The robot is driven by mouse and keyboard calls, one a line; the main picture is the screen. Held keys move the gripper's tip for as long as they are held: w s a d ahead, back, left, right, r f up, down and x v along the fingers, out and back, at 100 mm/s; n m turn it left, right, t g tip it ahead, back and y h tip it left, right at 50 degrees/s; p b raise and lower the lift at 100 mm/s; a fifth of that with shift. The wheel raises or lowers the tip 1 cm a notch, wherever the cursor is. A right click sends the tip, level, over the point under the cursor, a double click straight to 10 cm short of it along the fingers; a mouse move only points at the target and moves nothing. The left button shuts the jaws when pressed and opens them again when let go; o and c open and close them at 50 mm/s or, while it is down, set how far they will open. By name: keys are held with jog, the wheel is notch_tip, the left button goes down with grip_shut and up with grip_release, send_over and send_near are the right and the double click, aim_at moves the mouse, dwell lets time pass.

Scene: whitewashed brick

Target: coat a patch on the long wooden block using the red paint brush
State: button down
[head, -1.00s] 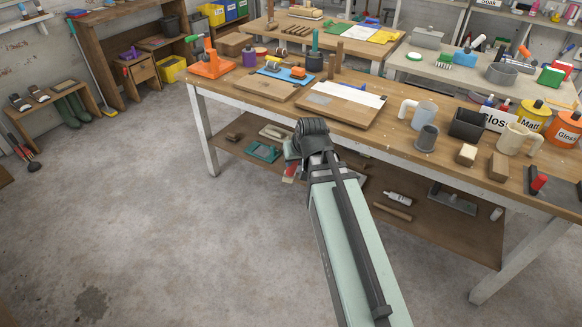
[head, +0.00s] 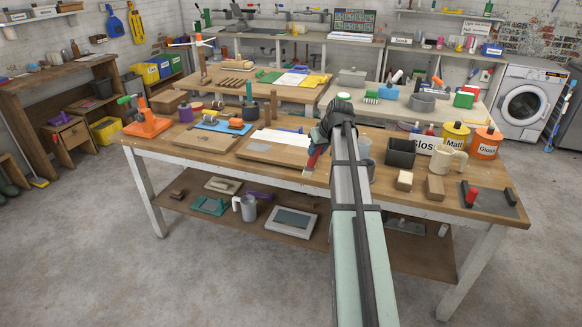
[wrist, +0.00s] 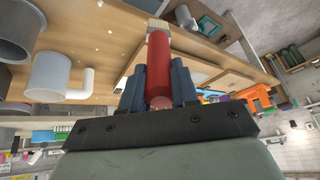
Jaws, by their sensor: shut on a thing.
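My gripper (head: 320,138) is shut on the red paint brush (head: 313,158), above the front part of the wooden bench. In the head view the brush hangs below the fingers with its pale bristles down. In the wrist view the red handle (wrist: 158,62) sits between the two blue fingers, bristles pointing away from the palm. The brush is apart from both.
A dark box (head: 401,152), a cream mug (head: 450,160) and paint tins (head: 487,143) stand behind the blocks. A grey tray with a red item (head: 489,198) lies at the right end. A board (head: 262,152) lies left of my gripper. My arm hides part of the bench.

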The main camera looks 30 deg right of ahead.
jog(key=s+d+r, duration=0.2)
jog(key=d+r, duration=0.1)
jog(key=d, duration=0.8)
jog(key=s+d+r, duration=0.1)
jog(key=d+r, duration=0.3)
jog(key=d, duration=0.7)
jog(key=s+d+r, duration=0.3)
jog(key=s+d, duration=0.6)
jog(key=d, duration=0.3)
jog(key=s+d+r, duration=0.2)
jog(key=s+d, duration=0.8)
jog(key=d, duration=0.3)
jog(key=shift+n, duration=0.4)
jog(key=shift+w+a+f, duration=0.1)
jog(key=shift+f, duration=1)
jog(key=shift+w+a+f, duration=0.1)
jog(key=shift+f, duration=1)
jog(key=shift+r, duration=0.1)
